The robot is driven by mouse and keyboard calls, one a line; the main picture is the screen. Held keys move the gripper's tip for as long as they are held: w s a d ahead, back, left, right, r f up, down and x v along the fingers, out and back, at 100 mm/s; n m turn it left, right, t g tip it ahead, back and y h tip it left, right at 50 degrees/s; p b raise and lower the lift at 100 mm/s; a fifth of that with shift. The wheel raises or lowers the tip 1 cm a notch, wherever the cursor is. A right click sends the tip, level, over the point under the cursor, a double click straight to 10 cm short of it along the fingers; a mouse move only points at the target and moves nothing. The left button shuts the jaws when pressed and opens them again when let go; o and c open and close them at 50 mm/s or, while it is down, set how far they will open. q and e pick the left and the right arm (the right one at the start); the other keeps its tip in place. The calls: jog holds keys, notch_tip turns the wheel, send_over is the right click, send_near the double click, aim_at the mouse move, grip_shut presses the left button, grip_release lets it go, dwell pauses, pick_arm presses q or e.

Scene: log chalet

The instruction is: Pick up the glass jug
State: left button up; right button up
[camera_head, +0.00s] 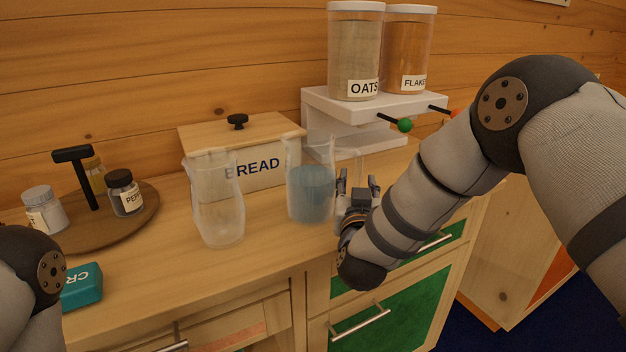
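Two see-through jugs stand upright on the wooden counter (160,275). The left jug (218,212) is clear and looks empty. The right jug (311,190) has a blue-grey lower part, perhaps liquid. I cannot tell which of the two is glass. My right gripper (358,183) is just right of the right jug, low by the counter, with its fingers pointing away from me. Its fingers look apart, with no jug between them. My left gripper is out of view; only part of that arm shows at the lower left.
A bread box (262,172) stands behind the jugs. A white dispenser stand (330,104) with oats and flakes containers is behind my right gripper. A round tray (90,240) with shakers and a teal box (82,287) are at left. The counter front is clear.

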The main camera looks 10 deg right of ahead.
jog(key=shift+r, duration=0.2)
grip_shut()
